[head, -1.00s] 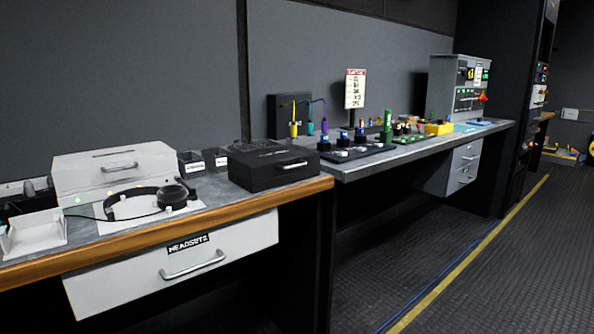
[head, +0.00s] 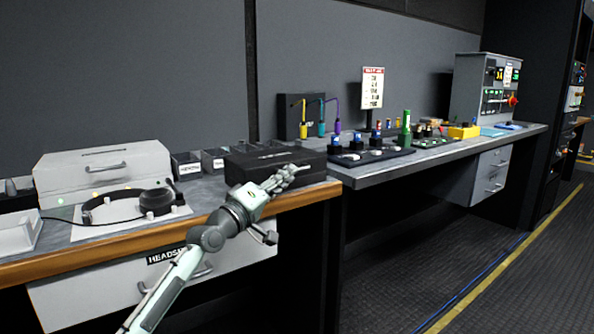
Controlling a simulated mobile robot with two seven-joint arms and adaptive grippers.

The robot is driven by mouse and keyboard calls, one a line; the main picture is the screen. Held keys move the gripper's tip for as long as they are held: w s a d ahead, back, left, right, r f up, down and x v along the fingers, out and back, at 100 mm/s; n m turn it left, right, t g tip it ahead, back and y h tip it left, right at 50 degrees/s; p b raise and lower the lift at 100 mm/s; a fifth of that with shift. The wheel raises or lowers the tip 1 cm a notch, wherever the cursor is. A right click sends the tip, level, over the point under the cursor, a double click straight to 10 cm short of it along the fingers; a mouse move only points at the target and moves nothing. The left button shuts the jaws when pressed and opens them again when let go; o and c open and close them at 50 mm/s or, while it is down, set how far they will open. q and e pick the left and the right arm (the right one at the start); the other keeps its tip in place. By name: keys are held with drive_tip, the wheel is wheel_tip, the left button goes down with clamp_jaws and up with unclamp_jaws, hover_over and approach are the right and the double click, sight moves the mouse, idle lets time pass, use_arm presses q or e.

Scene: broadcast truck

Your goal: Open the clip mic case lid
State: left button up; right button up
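A black case (head: 265,158) with small, unreadable lettering on its lid sits on the right end of the wood-edged counter; it looks like the clip mic case. Its lid is down. My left gripper (head: 294,174) is in front of the case's front face, where the handle showed earlier, and hides that handle. The fingers overlap the case in the picture; I cannot tell whether they touch it or how far apart they are. My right gripper is not in view.
A white case (head: 104,170) and a headset (head: 140,203) on a white pad are to the left. Small dark bins (head: 187,165) stand beside the black case. A grey bench (head: 440,152) with several devices runs on to the right. The headset drawer (head: 85,300) is below the counter.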

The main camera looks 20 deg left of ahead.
use_arm(q)
drive_tip(key=shift+x, duration=1.95)
clamp_jaws()
